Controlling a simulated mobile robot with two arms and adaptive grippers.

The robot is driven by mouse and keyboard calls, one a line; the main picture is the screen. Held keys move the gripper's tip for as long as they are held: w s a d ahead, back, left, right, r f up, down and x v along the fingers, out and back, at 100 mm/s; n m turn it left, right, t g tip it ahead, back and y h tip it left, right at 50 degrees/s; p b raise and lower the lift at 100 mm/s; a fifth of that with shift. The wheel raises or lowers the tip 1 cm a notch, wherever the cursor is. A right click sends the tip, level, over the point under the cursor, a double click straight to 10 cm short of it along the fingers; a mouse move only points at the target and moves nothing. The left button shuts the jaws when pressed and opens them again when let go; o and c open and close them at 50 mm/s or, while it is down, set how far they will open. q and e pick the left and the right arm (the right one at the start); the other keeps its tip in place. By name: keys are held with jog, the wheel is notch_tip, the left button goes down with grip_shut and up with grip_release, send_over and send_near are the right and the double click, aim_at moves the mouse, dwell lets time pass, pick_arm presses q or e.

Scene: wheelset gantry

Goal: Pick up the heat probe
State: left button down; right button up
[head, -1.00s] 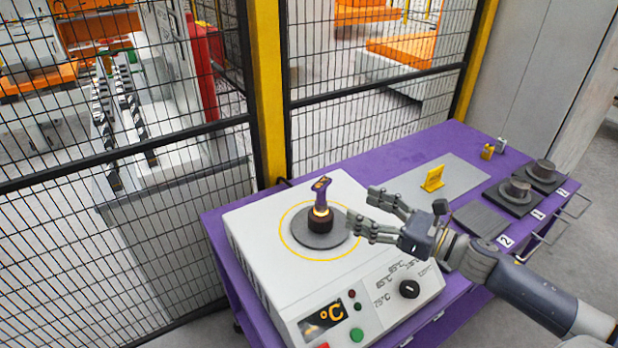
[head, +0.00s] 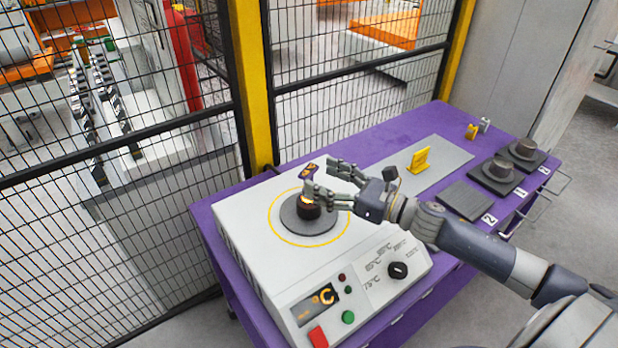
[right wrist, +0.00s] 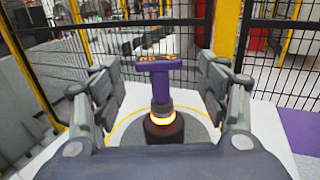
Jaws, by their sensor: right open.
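The heat probe (right wrist: 161,88) has a purple T-shaped handle and a glowing orange ring above a dark base. It stands upright on the round grey plate (head: 297,223) of the white heater unit. In the head view only the top of the probe (head: 308,172) and its base show, as my fingers cover part of it. My right gripper (head: 326,179) is open, with its fingers around the handle's height. In the right wrist view the probe stands between the two open fingers (right wrist: 161,95), with gaps on both sides. My left gripper is not in view.
The white heater (head: 250,255) with knob and buttons stands on a purple table (head: 385,154). To the right are a yellow stand (head: 419,160), an empty dark pad (head: 466,200) and dark round parts (head: 500,169) on pads. A mesh fence (head: 330,110) runs behind the table.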

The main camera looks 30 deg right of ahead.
aim_at(314, 172)
jog(key=w+a+p, duration=0.1)
jog(key=w+r, duration=0.1)
jog(key=w, duration=0.1)
jog(key=shift+a+p, duration=0.35)
jog(key=shift+w+a+f, duration=0.2)
jog(key=shift+w+a, duration=0.15)
jog(key=shift+w, duration=0.05)
jog(key=c, duration=1.1)
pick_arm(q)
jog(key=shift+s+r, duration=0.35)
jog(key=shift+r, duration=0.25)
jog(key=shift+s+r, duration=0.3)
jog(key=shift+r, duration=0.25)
pick_arm(e)
jog(key=shift+c, duration=0.9)
jog(key=shift+r, duration=0.15)
